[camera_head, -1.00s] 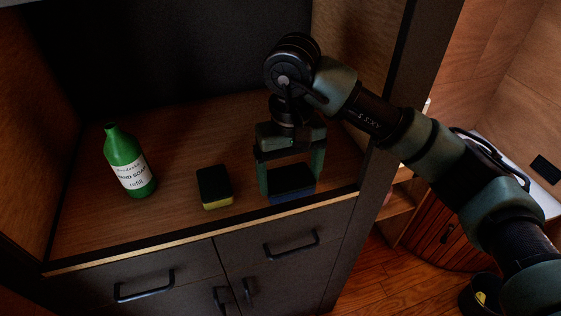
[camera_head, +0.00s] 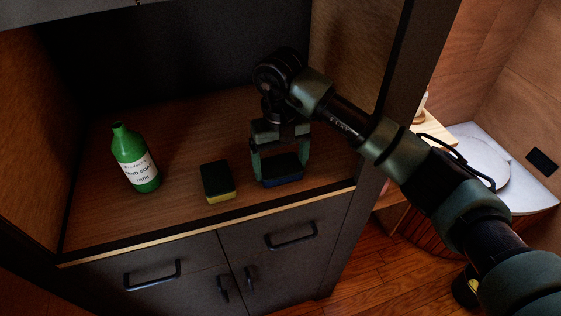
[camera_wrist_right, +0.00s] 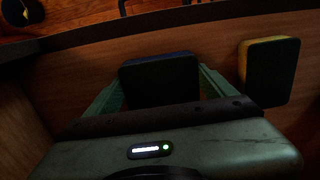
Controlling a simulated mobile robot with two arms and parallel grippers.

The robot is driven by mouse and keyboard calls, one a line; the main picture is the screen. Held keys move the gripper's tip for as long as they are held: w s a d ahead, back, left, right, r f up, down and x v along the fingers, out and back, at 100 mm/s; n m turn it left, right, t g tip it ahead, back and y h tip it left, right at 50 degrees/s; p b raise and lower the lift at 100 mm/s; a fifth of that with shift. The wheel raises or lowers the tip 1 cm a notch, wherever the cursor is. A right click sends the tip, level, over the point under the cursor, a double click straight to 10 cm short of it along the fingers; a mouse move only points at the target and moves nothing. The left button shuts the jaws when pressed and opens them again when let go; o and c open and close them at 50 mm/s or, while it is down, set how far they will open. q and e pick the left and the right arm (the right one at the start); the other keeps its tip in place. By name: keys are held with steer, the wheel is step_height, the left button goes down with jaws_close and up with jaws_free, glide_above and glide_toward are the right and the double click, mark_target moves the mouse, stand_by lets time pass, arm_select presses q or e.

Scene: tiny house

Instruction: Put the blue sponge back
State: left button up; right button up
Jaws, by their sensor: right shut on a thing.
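The blue sponge (camera_head: 283,181), dark on top with a blue lower layer, is at the right front of the wooden shelf. It also shows in the right wrist view (camera_wrist_right: 160,80). My right gripper (camera_head: 281,178) points down from above and is shut on the blue sponge, one finger on each side. The sponge is at or very near the shelf surface; I cannot tell whether it touches. My left gripper is in neither view.
A yellow sponge with a dark top (camera_head: 218,182) lies left of the blue one, also in the wrist view (camera_wrist_right: 268,72). A green soap bottle (camera_head: 135,158) stands further left. The shelf (camera_head: 190,135) has a front edge above drawers and a wall at right.

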mark_target(280, 166)
steer(key=shift+f, duration=0.2)
steer(key=o, duration=1.2)
steer(key=shift+c, duration=0.2)
steer(key=shift+r, duration=0.1)
steer(key=shift+r, duration=0.2)
step_height(280, 166, up, 6)
steer(key=shift+r+b, duration=0.1)
steer(key=shift+b, duration=1)
steer(key=shift+r, duration=0.55)
